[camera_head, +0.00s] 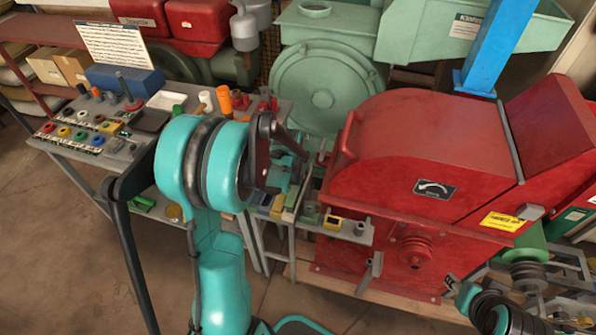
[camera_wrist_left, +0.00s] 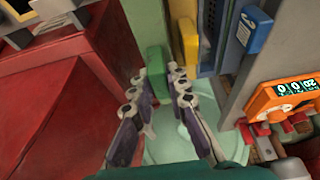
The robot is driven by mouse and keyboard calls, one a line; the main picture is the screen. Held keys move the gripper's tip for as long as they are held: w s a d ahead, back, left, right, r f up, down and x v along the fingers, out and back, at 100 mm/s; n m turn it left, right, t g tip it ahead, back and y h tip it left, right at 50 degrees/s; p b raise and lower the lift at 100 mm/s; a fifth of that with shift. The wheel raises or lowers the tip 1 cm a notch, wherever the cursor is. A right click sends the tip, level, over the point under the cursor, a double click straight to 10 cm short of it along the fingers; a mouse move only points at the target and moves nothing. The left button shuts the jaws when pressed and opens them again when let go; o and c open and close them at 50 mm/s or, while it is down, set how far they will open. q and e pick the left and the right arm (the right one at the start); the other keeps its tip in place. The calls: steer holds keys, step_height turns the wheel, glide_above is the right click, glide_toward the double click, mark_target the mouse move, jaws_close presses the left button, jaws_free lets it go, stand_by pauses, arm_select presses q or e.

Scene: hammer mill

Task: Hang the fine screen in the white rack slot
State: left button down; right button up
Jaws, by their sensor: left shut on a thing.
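My left gripper (camera_wrist_left: 158,76) shows in the left wrist view, its two fingers shut on a green block (camera_wrist_left: 157,64) between the tips. Whether this block is the fine screen's handle I cannot tell; any screen below it is hidden. A yellow block (camera_wrist_left: 184,42) stands just beyond it. A blue tag marked 3 (camera_wrist_left: 250,30) is on the right. No white slot can be made out. In the head view my left arm largely hides its gripper (camera_head: 284,166). My right gripper (camera_head: 453,285) is small at the lower right, its finger gap unclear.
The red mill (camera_head: 400,170) stands close to the right of my left gripper. A narrow shelf (camera_head: 352,238) with coloured blocks lies in front of it. A crowded bench (camera_head: 120,150) is at the left. An orange digital device (camera_wrist_left: 284,98) sits at the right.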

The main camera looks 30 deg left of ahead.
arm_select(q)
steer(key=shift+f, duration=2.2)
steer(key=c, duration=1.4)
jaws_free()
steer(key=v, duration=1.2)
steer(key=shift+s, duration=0.1)
steer(key=s+d+r+m+t, duration=0.1)
steer(key=s+d+r, duration=0.1)
steer(key=s+d, duration=0.2)
steer(key=s+d+r+m+t, duration=0.1)
steer(key=s+d+r, duration=0.1)
steer(key=s+d, duration=0.3)
steer(key=s+d+r+t+h, duration=0.1)
steer(key=s+d+r, duration=0.2)
steer(key=s+d, duration=0.2)
steer(key=shift+s+d+m, duration=0.2)
steer(key=shift+m, duration=0.2)
